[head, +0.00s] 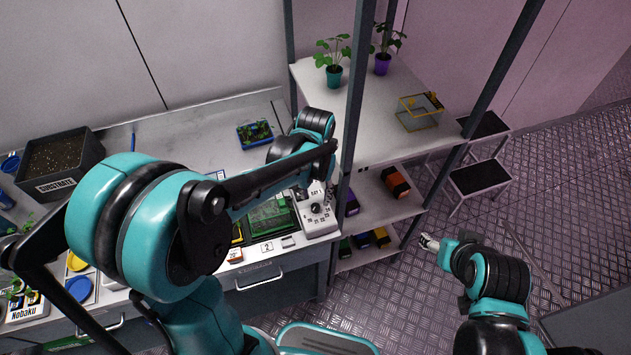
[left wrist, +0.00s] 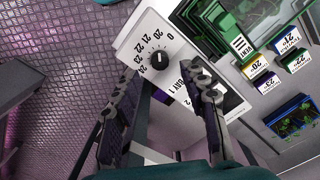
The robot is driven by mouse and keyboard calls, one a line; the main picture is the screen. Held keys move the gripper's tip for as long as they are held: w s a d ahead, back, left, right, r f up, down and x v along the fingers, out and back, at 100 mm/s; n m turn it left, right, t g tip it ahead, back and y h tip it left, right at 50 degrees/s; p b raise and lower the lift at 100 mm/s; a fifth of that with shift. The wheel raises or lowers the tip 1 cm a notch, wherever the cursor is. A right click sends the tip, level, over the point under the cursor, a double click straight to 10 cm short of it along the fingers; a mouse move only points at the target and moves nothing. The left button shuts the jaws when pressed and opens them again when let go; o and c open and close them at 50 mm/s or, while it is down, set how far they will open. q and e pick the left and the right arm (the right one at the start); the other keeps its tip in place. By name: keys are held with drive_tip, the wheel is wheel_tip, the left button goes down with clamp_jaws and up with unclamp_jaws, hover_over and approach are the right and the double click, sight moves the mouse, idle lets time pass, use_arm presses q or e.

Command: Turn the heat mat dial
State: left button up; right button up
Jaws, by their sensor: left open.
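The heat mat dial (head: 316,208) is a black round knob on a white control box (head: 320,228) at the right end of the workbench. In the left wrist view the dial (left wrist: 159,58) has numbers around it on the box's white face. My left gripper (left wrist: 163,80) is open, with its two dark fingers apart on the near side of the dial; I see no contact. In the head view the left gripper is just above the box, partly hidden by its own arm. My right gripper (head: 430,243) is over the floor at the right, away from the box; its fingers are too small to judge.
A green tray (head: 268,218) lies left of the box, with number cards near it. A rack post (head: 352,120) stands close on the right of the left gripper. Potted plants (head: 334,75) stand on the rack's upper shelf. A seedling tray (head: 254,133) is farther back.

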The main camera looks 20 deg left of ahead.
use_arm(q)
wheel_tip(320, 180, up, 7)
idle(0.7)
drive_tip(key=t+b, duration=0.3)
drive_tip(key=t, duration=0.1)
approach(315, 206)
wheel_tip(315, 206, up, 3)
drive_tip(key=s+a, duration=0.3)
drive_tip(key=s+f+t+b, duration=0.1)
drive_tip(key=s+a+f+t, duration=0.1)
drive_tip(key=s, duration=0.1)
drive_tip(key=s+f+t+b, duration=0.1)
drive_tip(key=shift+s+a+n+b, duration=0.15)
drive_tip(key=shift+n+b, duration=0.15)
idle(0.8)
